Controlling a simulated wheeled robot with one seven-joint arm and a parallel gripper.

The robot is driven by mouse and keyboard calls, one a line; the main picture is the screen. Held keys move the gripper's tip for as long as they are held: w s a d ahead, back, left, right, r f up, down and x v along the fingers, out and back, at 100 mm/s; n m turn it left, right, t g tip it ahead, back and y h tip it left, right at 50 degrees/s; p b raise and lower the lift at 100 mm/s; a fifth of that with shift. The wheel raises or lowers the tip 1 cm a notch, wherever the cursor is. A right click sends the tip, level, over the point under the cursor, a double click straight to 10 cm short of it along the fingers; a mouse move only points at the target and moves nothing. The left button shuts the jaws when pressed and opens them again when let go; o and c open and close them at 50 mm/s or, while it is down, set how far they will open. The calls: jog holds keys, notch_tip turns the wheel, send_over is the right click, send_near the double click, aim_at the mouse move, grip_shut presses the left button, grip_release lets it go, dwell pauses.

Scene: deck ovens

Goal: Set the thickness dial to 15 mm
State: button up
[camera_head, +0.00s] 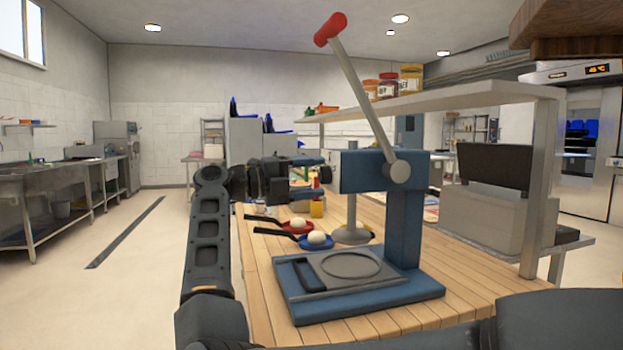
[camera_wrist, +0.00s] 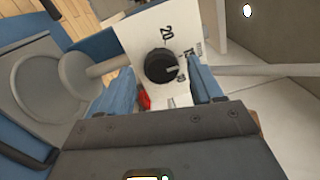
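The thickness dial (camera_wrist: 161,66) is a round black knob on a white plate (camera_wrist: 140,37) in the wrist view. The plate shows 20 above the knob and smaller, partly readable marks to its right. The dial's pale pointer points right, towards the lower right marks. My gripper (camera_wrist: 164,76) is open, with one blue finger on each side below the knob; I cannot tell whether they touch it. In the head view my gripper (camera_head: 314,180) is at the left of the blue press (camera_head: 405,215). The dial's face is hidden there.
The press lever (camera_head: 362,88) with a red handle slants up above the press head. Its round platen (camera_head: 351,236) hangs over the base plate (camera_head: 350,266). Pans with dough balls (camera_head: 317,237) stand on the wooden table (camera_head: 262,290). A shelf (camera_head: 450,97) is behind right.

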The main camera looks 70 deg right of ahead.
jog(key=shift+w, duration=0.1)
jog(key=v, duration=0.7)
jog(key=shift+w+a+b, duration=0.2)
jog(key=shift+a+b, duration=0.1)
dwell(0.5)
